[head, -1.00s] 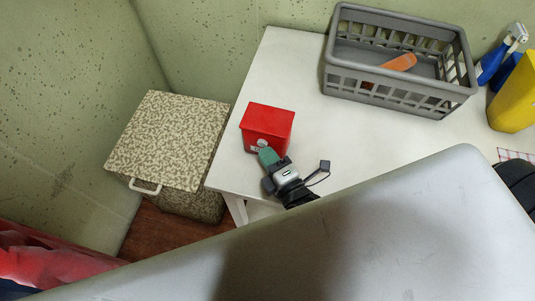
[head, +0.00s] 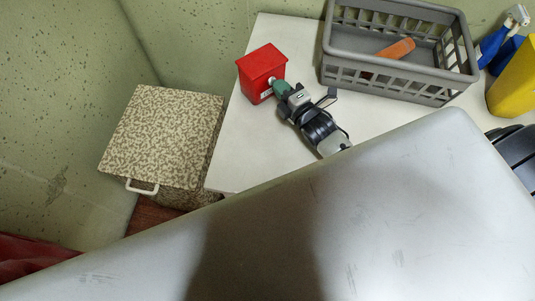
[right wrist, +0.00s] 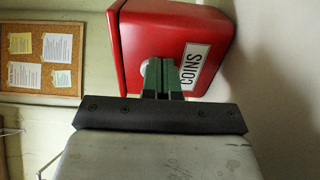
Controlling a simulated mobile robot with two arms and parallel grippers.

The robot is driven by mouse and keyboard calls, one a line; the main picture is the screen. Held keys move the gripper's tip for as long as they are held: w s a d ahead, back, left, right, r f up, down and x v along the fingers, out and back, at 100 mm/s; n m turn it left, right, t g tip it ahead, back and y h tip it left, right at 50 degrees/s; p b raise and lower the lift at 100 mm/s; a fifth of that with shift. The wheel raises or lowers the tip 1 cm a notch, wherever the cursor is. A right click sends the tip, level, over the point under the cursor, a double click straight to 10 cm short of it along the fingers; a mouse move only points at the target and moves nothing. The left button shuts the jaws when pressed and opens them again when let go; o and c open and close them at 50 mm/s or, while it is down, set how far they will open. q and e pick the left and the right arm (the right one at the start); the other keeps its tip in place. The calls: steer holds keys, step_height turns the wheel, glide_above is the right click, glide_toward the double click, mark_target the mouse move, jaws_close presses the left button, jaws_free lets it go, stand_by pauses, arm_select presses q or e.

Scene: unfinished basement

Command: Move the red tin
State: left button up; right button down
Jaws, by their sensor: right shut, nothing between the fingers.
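The red tin (head: 262,70) stands on the white table (head: 235,150) near its left edge, towards the back. In the right wrist view the tin (right wrist: 190,25) shows a white label reading COINS and part of a white round spot. My right gripper (head: 279,88) is shut, with nothing between its green fingers. Its fingertips (right wrist: 162,68) are at the tin's labelled face and seem to touch it; they hide part of the spot and label. My left gripper is not in view.
A grey basket (head: 350,85) with an orange item (head: 397,49) inside stands right of the tin. A blue spray bottle (head: 492,45) and a yellow container (head: 515,88) are farther right. A patterned hamper (head: 165,135) stands on the floor left of the table.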

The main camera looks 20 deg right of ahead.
mark_target(280, 77)
steer(key=w+d, duration=0.2)
steer(key=w, duration=0.1)
steer(key=shift+b, duration=0.4)
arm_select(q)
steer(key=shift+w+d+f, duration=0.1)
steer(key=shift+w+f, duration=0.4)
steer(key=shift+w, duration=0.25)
arm_select(e)
steer(key=shift+s, duration=0.1)
steer(key=shift+s, duration=0.1)
